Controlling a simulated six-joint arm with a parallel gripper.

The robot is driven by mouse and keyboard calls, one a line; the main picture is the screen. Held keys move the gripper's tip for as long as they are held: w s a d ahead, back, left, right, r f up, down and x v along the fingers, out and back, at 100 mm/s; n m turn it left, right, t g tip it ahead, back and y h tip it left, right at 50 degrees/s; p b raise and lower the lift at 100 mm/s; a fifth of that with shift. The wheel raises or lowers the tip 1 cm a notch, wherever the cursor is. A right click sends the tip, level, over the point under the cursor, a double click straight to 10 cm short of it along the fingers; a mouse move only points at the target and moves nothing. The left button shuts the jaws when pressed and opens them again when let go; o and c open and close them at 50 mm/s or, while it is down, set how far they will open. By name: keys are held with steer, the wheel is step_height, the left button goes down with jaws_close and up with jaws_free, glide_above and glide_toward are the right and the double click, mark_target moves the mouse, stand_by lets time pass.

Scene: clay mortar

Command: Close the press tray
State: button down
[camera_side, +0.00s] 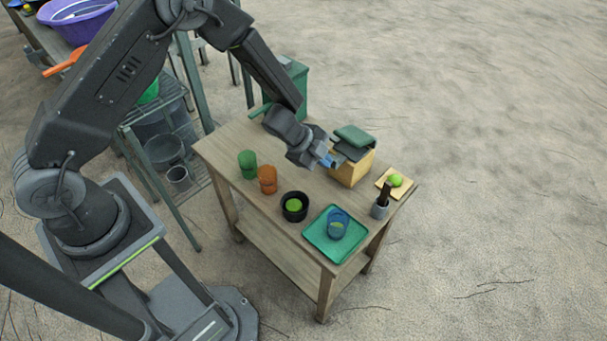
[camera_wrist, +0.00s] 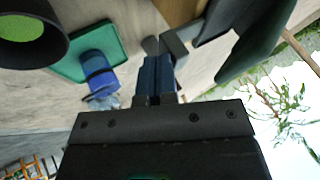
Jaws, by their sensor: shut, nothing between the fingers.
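The press stands at the back right of the table, with a wooden body (camera_side: 352,171), a dark grey part that looks like the tray (camera_side: 351,151) and a green top (camera_side: 355,135). The dark part juts past the wooden body towards my gripper; I cannot tell how far. My gripper (camera_side: 333,163) is shut and empty, close beside the press's left side. Whether it touches the press is unclear. In the wrist view the shut blue fingers (camera_wrist: 157,62) lie left of the press's dark part (camera_wrist: 216,18) and its green top (camera_wrist: 258,42).
A green cup (camera_side: 247,165), an orange cup (camera_side: 267,180) and a black bowl (camera_side: 295,207) stand left of the press. A dark pot (camera_side: 380,209) and a board (camera_side: 402,189) with a green ball stand at right.

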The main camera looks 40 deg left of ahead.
steer(key=shift+w, duration=0.25)
